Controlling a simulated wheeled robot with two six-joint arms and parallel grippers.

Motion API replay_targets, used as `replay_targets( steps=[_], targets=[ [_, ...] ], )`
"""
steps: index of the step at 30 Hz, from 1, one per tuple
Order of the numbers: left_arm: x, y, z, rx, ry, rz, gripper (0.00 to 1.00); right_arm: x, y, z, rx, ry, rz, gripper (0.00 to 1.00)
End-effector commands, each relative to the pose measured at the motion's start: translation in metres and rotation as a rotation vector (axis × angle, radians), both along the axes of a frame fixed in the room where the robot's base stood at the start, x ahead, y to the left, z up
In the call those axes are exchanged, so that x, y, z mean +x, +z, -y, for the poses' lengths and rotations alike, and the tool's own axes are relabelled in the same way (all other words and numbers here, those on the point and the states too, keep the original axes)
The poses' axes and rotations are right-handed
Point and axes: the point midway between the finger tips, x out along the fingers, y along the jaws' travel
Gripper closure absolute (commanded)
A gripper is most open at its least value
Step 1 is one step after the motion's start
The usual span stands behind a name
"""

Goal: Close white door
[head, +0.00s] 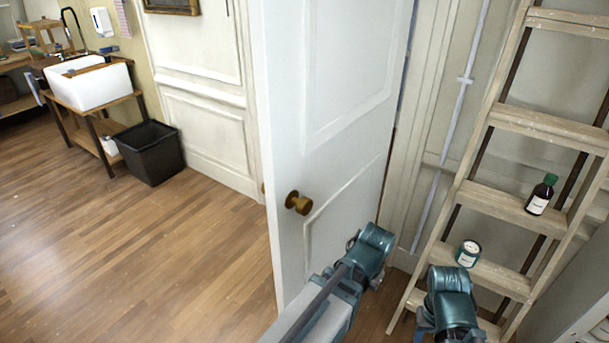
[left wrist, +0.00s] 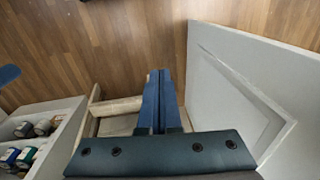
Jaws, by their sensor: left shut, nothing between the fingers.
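The white door (head: 330,90) stands open in the head view, with its free edge toward the room. A round brass knob (head: 299,203) is on its face, low in the picture. My left arm reaches up from the bottom in front of the door's lower part. In the left wrist view my left gripper (left wrist: 158,78) is shut and empty. The white door (left wrist: 235,95) is to its right there, with a gap between them. My right arm shows at the bottom right of the head view, in front of the ladder; its fingertips cannot be made out.
A wooden ladder (head: 504,201) stands right of the door, holding a dark bottle (head: 540,195) and a small tin (head: 468,254). A black bin (head: 150,152) and a white sink (head: 90,84) are at the left. The wooden floor (head: 150,260) left of the door is clear.

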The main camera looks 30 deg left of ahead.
Motion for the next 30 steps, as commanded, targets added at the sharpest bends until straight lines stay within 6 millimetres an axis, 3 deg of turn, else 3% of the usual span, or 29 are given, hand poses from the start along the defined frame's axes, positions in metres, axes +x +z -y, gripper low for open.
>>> replay_targets(
  steps=[3, 14, 17, 22, 27, 30],
  targets=[
    [0.019, -0.001, -0.041, 0.091, 0.050, 0.019, 1.00, 0.000, -0.003, 0.000, 0.000, 0.000, 0.000, 0.50],
    [0.047, 0.031, -0.098, 0.490, 0.017, 0.025, 1.00, 0.000, -0.004, 0.000, 0.000, 0.000, 0.000, 0.50],
    [0.058, 0.051, -0.109, 0.640, -0.001, 0.032, 1.00, 0.000, -0.004, 0.000, 0.000, 0.000, 0.000, 0.50],
    [0.084, 0.107, -0.116, 0.970, -0.025, 0.070, 1.00, 0.000, -0.004, 0.000, 0.000, 0.000, 0.000, 0.50],
    [0.102, 0.168, -0.105, 1.263, -0.022, 0.130, 1.00, 0.000, -0.004, 0.000, 0.000, 0.000, 0.000, 0.50],
    [0.107, 0.193, -0.096, 1.373, -0.014, 0.159, 1.00, 0.000, -0.004, 0.000, 0.000, 0.000, 0.000, 0.50]
  ],
)
